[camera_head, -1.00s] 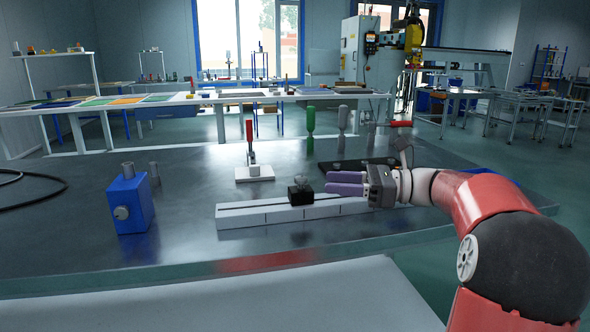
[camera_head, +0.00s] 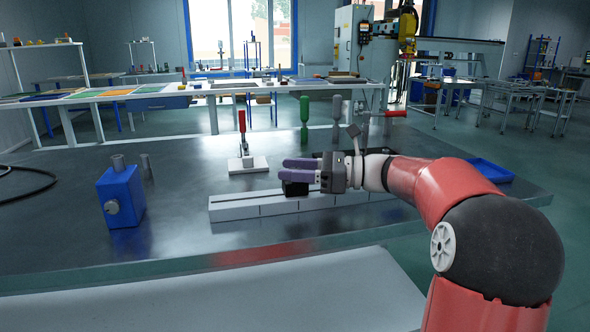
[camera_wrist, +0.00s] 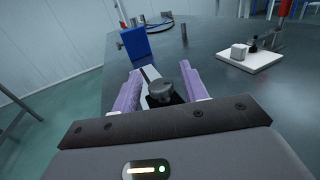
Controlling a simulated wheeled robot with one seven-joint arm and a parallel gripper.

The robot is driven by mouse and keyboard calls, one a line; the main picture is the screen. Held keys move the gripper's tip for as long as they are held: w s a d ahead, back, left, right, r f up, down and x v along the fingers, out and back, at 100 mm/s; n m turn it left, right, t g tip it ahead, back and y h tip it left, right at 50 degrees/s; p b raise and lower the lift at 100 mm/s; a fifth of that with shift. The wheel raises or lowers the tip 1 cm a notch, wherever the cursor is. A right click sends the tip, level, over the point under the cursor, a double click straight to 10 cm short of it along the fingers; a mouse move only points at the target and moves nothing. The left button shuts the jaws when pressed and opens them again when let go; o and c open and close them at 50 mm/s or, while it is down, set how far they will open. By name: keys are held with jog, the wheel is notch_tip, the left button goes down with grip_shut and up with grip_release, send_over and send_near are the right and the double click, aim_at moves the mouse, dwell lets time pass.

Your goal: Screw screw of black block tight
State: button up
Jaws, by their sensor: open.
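The black block (camera_head: 295,188) sits on the long white rail (camera_head: 260,208) on the dark table. Its screw has a dark grey round knob (camera_wrist: 161,92), seen in the wrist view. My gripper (camera_head: 286,169) is level above the block, coming from the right with its purple fingers pointing left. In the wrist view my gripper (camera_wrist: 160,85) is open, one finger on each side of the knob, with gaps visible. In the head view the fingers hide the knob.
A blue block with a grey knob (camera_head: 121,196) stands left of the rail. A white base with a red-handled clamp (camera_head: 248,164) is behind it. A green-handled tool (camera_head: 304,120) stands farther back. A blue tray (camera_head: 485,170) lies at the right. The table in front is clear.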

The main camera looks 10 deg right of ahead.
jog(key=c, duration=0.9)
jog(key=shift+c, duration=0.2)
jog(key=shift+t, duration=0.3)
jog(key=m+t+h, duration=0.2)
jog(key=m+t, duration=0.1)
jog(key=shift+a+t, duration=0.1)
jog(key=shift+t, duration=0.2)
jog(key=m+t+h+b, duration=0.1)
jog(key=m+t+h, duration=0.1)
jog(key=t+h, duration=0.1)
jog(key=shift+s+f+m+b, duration=0.1)
jog(key=shift+f+m+b, duration=0.05)
jog(key=shift+m+b, duration=0.15)
jog(key=m+t+h+b, duration=0.2)
jog(key=m+h+b, duration=0.1)
jog(key=h, duration=0.1)
jog(key=shift+t, duration=0.3)
jog(key=m+t+h+b, duration=0.1)
jog(key=h+b, duration=0.1)
jog(key=shift+m+h, duration=0.3)
jog(key=shift+m, duration=0.1)
jog(key=shift+h, duration=0.3)
